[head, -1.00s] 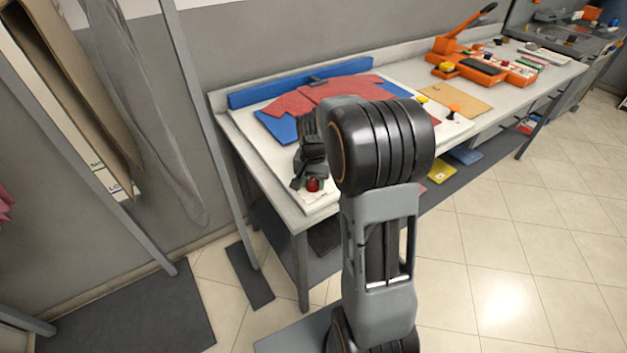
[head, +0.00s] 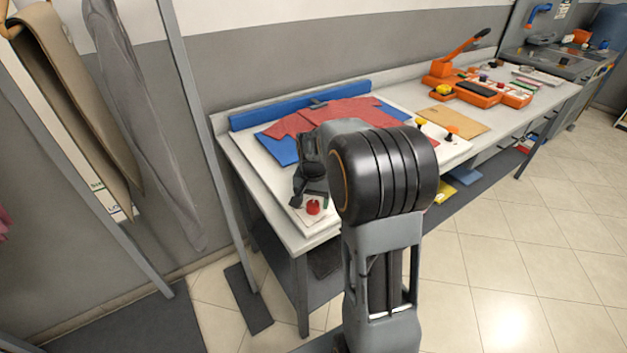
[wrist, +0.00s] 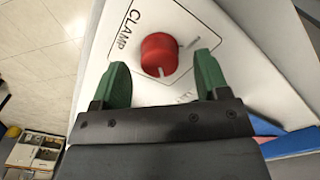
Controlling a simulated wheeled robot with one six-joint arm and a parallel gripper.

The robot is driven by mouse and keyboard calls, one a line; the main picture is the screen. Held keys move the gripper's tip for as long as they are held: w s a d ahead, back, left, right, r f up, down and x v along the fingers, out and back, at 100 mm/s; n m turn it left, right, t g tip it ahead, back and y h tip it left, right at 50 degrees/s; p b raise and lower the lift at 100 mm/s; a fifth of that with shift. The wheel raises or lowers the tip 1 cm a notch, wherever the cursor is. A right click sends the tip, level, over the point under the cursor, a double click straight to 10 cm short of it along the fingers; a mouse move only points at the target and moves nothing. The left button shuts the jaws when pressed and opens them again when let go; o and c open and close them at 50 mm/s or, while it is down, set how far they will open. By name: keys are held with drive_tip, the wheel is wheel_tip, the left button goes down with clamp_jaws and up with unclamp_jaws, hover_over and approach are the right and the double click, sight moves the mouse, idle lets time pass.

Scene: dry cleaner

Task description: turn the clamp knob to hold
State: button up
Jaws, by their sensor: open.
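The clamp knob is a red round knob (wrist: 158,54) on a white panel (wrist: 205,20) marked CLAMP in the wrist view. A pale pointer line on it points toward the gripper side. Another label near the right finger is partly hidden and not readable. My gripper (wrist: 160,82) is open, its green fingers apart on either side just short of the knob, with nothing between them. In the head view the red knob (head: 313,207) sits at the near left corner of the white board (head: 335,222), just below my gripper (head: 311,196).
A red shirt (head: 292,125) lies on a blue pad (head: 281,150) on the board, with a blue bar (head: 300,105) behind. A yellow knob (head: 420,122) and an orange knob (head: 453,129) stand to the right. An orange press (head: 455,68) stands farther along the table.

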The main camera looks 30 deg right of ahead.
sight(313, 207)
wheel_tip(313, 207, up, 12)
drive_tip(key=shift+r, duration=0.15)
idle(0.7)
drive_tip(key=s+a+f+n+t+p, duration=0.1)
drive_tip(key=s+a+n, duration=0.3)
drive_tip(key=s, duration=0.4)
drive_tip(key=s+a+f+n+t+p, duration=0.1)
drive_tip(key=s+a+n, duration=0.3)
drive_tip(key=s, duration=0.4)
drive_tip(key=shift+a+f+t, duration=0.3)
drive_tip(key=shift+a+t, duration=0.5)
drive_tip(key=shift+s, duration=0.1)
idle(0.4)
